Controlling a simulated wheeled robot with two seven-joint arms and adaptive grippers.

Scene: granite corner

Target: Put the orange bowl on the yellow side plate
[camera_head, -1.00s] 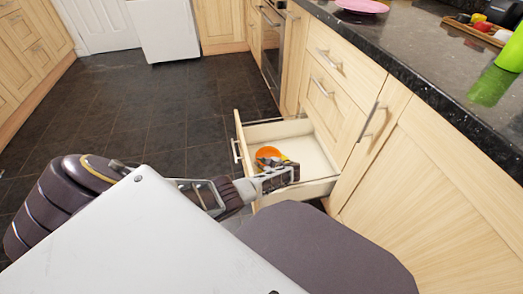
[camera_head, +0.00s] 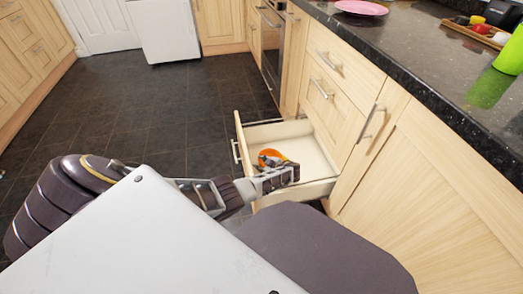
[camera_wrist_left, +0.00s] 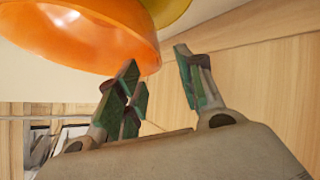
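The orange bowl (camera_head: 272,153) is inside the open drawer, partly hidden by my left gripper. It fills the upper left of the left wrist view (camera_wrist_left: 85,42), cut off by the frame. A yellow rounded piece (camera_wrist_left: 168,9), likely the yellow side plate, shows beside the bowl at the top edge; I cannot tell whether they touch. My left gripper (camera_wrist_left: 160,78) is open, with its two green-padded fingers apart and nothing visible between them. One finger is close to the bowl's rim; contact is unclear. My right gripper is not in view.
The open drawer (camera_head: 320,187) has low wooden walls around my left gripper. The granite worktop (camera_head: 425,62) above holds a pink plate (camera_head: 361,8), a wooden tray (camera_head: 473,34) with small items and a green object (camera_head: 511,55). The dark floor to the left is clear.

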